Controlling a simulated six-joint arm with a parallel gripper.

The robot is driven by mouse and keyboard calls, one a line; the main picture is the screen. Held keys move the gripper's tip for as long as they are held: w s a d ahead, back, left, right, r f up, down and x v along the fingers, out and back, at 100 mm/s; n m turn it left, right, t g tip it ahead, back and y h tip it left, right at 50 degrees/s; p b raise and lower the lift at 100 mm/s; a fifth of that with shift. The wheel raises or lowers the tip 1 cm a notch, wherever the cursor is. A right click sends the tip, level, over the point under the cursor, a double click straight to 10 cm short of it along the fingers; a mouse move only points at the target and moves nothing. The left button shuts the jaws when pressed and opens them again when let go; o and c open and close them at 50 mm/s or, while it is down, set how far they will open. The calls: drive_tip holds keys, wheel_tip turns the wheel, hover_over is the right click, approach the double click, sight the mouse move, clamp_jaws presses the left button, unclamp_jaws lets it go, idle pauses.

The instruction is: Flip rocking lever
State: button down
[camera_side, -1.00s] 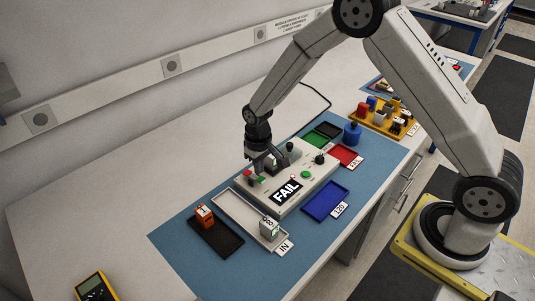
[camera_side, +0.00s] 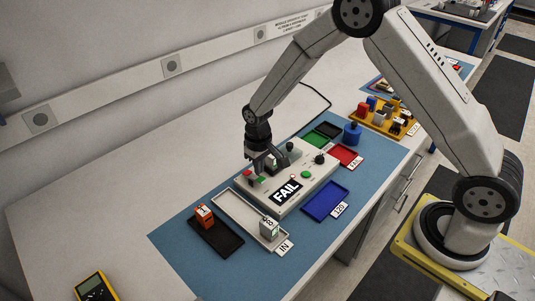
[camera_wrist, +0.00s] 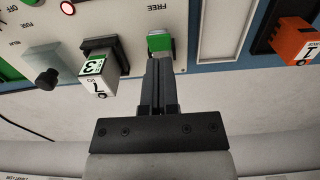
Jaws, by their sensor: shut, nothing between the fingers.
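The tester box (camera_side: 318,181) is a pale panel with a FAIL display (camera_side: 286,192) on its front. A green rocking lever (camera_wrist: 160,41) sits in a pale frame near the box edge, beside the printed word FREE in the wrist view. My gripper (camera_wrist: 158,62) is shut and empty, its fingertips at the lever's near edge; I cannot tell whether they touch it. In the side view my gripper (camera_side: 262,168) is low over the left end of the box, close to small red and green parts, and partly hides the panel.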

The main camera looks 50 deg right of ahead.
sight(259, 178)
drive_tip(key=shift+f, duration=1.4)
idle(1.8)
drive_tip(key=shift+r, duration=3.5)
drive_tip(key=shift+s+d+r, duration=0.15)
drive_tip(key=shift+s+r, duration=0.3)
drive_tip(key=s+d+r+t, duration=0.1)
drive_tip(key=s+r, duration=0.2)
drive_tip(key=s, duration=0.5)
drive_tip(key=s+d+r+t, duration=0.1)
drive_tip(key=s+r, duration=0.3)
drive_tip(key=s, duration=0.5)
drive_tip(key=shift+d+t, duration=0.3)
drive_tip(key=shift+d, duration=0.05)
